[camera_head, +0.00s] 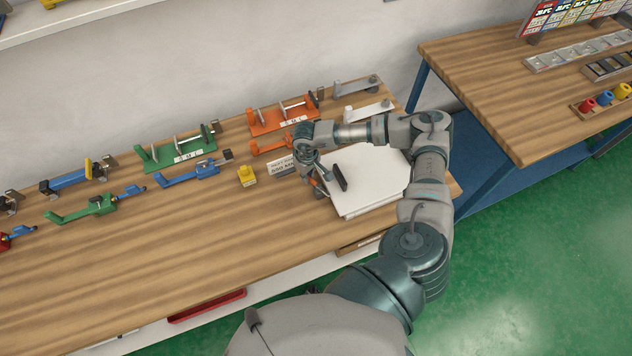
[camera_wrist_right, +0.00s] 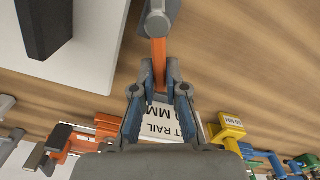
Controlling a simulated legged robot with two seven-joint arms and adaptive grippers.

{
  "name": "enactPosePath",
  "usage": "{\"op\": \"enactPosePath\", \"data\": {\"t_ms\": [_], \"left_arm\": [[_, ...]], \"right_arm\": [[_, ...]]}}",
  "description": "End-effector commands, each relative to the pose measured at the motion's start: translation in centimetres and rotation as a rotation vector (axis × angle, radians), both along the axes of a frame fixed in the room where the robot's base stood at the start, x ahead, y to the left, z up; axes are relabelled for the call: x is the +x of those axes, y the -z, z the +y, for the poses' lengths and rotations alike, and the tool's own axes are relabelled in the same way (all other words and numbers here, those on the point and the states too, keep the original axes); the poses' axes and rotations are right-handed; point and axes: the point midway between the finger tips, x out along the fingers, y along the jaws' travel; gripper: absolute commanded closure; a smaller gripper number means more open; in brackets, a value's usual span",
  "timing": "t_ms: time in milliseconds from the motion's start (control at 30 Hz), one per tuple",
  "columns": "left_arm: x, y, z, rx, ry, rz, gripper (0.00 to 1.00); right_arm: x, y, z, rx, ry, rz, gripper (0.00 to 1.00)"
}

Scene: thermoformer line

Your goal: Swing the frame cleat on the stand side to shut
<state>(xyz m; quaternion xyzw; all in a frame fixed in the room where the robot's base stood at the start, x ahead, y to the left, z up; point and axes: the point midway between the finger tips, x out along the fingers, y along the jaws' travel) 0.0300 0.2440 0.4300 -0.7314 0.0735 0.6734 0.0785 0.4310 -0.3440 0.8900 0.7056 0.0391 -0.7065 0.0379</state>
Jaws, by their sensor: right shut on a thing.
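The frame cleat (camera_wrist_right: 158,52) has an orange lever on a grey pivot, at the top centre of the right wrist view. My right gripper (camera_wrist_right: 159,80) is shut on the lever, with one fingertip on each side. In the head view, my right gripper (camera_head: 314,176) is at the left edge of the white frame plate (camera_head: 372,178). Only a little orange of the cleat shows there; my wrist hides much of it. The plate has a black bar handle (camera_head: 340,178), also seen in the wrist view (camera_wrist_right: 45,25). My left gripper is out of view.
A white sign (camera_head: 282,166) and a yellow block (camera_head: 247,175) stand left of my gripper. Orange (camera_head: 283,116), green (camera_head: 177,150) and blue (camera_head: 78,180) clamp tools line the back of the wooden bench. The bench front (camera_head: 215,240) is clear.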

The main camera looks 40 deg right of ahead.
Motion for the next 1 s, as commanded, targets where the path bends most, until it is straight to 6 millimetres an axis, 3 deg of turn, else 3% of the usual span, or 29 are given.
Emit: {"op": "enactPosePath", "data": {"t_ms": [200,533,733,1000], "left_arm": [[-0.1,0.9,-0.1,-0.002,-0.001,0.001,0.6],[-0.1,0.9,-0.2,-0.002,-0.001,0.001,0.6],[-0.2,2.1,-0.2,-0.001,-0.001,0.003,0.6],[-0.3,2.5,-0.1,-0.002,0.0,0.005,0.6]], "right_arm": [[-0.3,0.2,1.1,-0.002,-0.245,0.001,1.0],[-0.4,0.1,1.3,-0.002,-0.282,0.001,1.0],[-0.9,0.3,2.2,-0.001,-0.51,0.0,1.0],[-1.1,0.0,2.5,-0.001,-0.586,0.0,1.0]]}}
